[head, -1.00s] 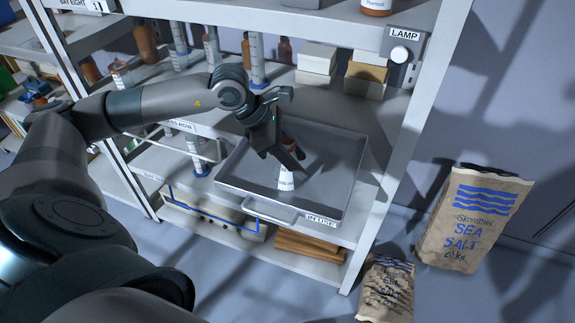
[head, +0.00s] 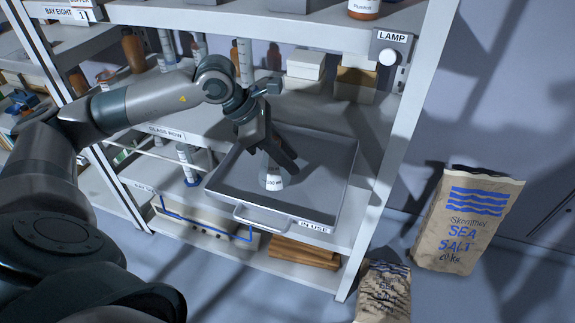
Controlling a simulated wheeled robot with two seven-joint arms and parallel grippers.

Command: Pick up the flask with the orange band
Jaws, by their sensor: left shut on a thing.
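A clear conical flask with a white printed label (head: 273,181) is in the grey tray marked "IN USE" (head: 330,205). My left gripper (head: 276,157) reaches down over the tray and is shut on the upper part of this flask. The fingers hide the flask's neck, and I cannot make out an orange band. The flask looks upright; I cannot tell whether its base touches the tray floor. My right gripper is not in view.
The tray sits on a metal shelf rack with an upright post (head: 398,150) to its right. Bottles and cylinders stand on the shelf behind, with stacked boxes (head: 304,67). A sea salt sack (head: 463,222) and a smaller sack (head: 383,292) stand on the floor at right.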

